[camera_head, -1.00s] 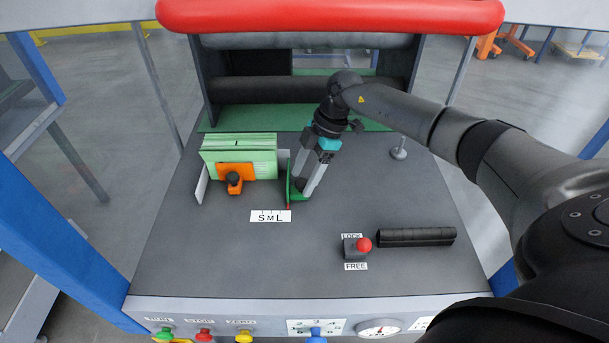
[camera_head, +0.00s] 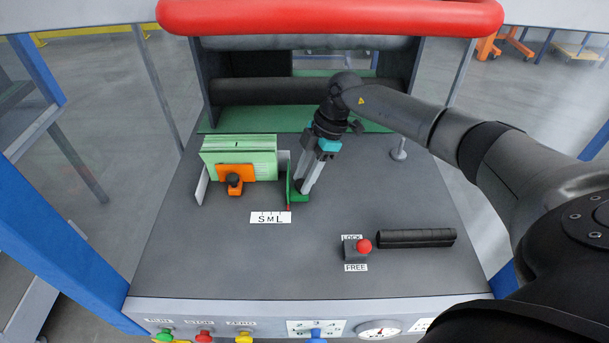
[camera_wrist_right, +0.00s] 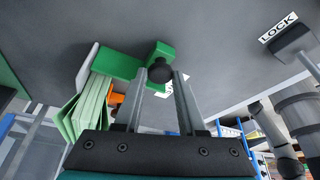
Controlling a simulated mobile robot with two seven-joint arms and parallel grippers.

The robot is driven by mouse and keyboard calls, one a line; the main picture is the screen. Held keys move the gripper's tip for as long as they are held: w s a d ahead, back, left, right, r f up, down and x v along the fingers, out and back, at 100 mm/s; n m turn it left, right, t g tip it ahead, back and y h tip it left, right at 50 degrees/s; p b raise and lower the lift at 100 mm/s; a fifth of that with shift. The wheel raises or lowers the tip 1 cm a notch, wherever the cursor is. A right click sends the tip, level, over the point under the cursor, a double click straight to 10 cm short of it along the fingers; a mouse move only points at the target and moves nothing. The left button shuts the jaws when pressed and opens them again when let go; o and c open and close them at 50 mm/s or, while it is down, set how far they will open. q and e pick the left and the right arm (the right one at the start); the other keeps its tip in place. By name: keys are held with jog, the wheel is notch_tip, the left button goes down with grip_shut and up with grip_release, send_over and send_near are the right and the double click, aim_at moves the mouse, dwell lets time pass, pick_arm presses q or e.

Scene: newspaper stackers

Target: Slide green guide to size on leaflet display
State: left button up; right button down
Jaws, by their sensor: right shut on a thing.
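The green guide (camera_head: 290,184) stands upright on the grey deck, to the right of the light green leaflet stack (camera_head: 239,148), with a gap between them. Its red pointer is near the L of the S M L scale (camera_head: 264,218). My right gripper (camera_head: 301,190) reaches down at the guide's right side. In the right wrist view its two fingers are shut on the black knob (camera_wrist_right: 160,71) of the green guide (camera_wrist_right: 117,64). The leaflets (camera_wrist_right: 88,107) show there at the left. My left gripper is not in view.
An orange block (camera_head: 235,183) with a black knob stands in front of the leaflets. A red-knobbed lever (camera_head: 363,245) sits between LOCK and FREE labels, beside a black roll (camera_head: 416,237). A green strip and dark rollers (camera_head: 300,88) lie behind.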

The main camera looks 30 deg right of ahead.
dwell(0.8)
jog(key=shift+w+a+r+p, duration=0.15)
jog(key=shift+w+a+p, duration=0.15)
jog(key=shift+p, duration=0.2)
jog(key=shift+w+a+p, duration=0.25)
jog(key=shift+a+p, duration=0.2)
jog(key=c, duration=0.5)
grip_release()
jog(key=p+v, duration=0.2)
jog(key=v, duration=1.3)
jog(key=shift+a, duration=0.1)
